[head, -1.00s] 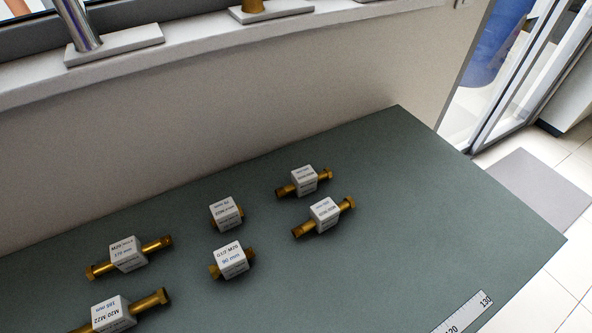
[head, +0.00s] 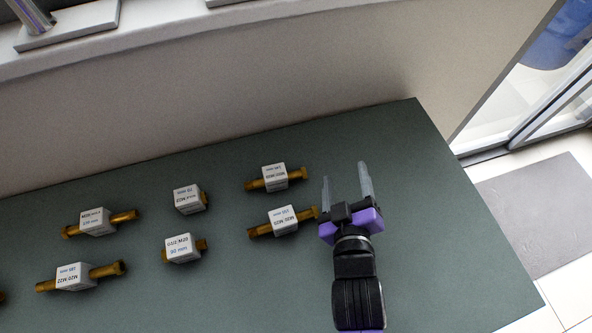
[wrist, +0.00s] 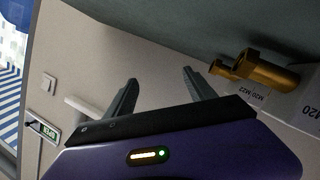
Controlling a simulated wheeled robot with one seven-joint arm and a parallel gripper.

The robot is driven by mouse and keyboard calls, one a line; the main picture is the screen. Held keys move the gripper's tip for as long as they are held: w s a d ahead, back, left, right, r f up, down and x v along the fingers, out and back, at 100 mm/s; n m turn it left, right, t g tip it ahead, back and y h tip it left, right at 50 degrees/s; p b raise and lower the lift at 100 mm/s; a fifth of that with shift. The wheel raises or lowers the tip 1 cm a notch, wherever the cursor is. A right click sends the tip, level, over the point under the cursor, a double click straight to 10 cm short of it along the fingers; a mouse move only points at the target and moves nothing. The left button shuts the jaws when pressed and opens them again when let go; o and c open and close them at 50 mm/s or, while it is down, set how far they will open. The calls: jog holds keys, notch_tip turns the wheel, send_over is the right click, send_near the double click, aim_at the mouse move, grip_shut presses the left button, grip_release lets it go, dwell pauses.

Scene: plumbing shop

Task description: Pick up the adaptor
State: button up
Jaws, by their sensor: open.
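Several brass adaptors with white labelled blocks lie on the dark green table. Nearest my gripper are the far right adaptor (head: 274,178) and the near right adaptor (head: 283,221). Further left lie two short ones, the far one (head: 188,200) and the near one (head: 183,248), and two long ones, the far one (head: 98,222) and the near one (head: 77,276). I cannot tell which one is meant. My gripper (head: 346,180) is open and empty, just right of the right-hand pair. In the wrist view, brass ends (wrist: 262,70) show right of the open fingers (wrist: 160,84).
The green table (head: 440,240) is bare to the right of my gripper. A pale wall (head: 230,110) runs along its back edge, with a ledge (head: 90,45) above. A glass door and a grey floor mat (head: 535,215) lie beyond the right edge.

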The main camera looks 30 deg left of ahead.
jog(key=w+a+r+n+g+h+p, duration=0.1)
jog(key=a+r+n+g+h, duration=0.2)
jog(key=a, duration=0.8)
jog(key=w+a+r+n+g+h+p, duration=0.15)
jog(key=a+n, duration=0.35)
jog(key=a, duration=0.5)
jog(key=n+g+h, duration=0.5)
jog(key=n+h, duration=0.1)
send_over(274, 172)
jog(key=s+a, duration=0.2)
jog(key=shift+s+f+p, duration=0.1)
jog(key=shift+f+p, duration=0.15)
jog(key=shift+p, duration=0.2)
jog(key=shift+s+d+f, duration=0.1)
jog(key=shift+s+d, duration=0.05)
jog(key=shift+d, duration=0.05)
jog(key=shift+d+f+h, duration=0.15)
jog(key=shift+f+h, duration=0.1)
jog(key=shift+f, duration=0.05)
jog(key=shift+w+p+x, duration=0.15)
jog(key=shift+p+x, duration=0.1)
jog(key=shift+x, duration=1.5)
jog(key=shift+w+p+x, duration=0.1)
jog(key=shift+p+x, duration=0.15)
jog(key=shift+x, duration=1.45)
grip_shut()
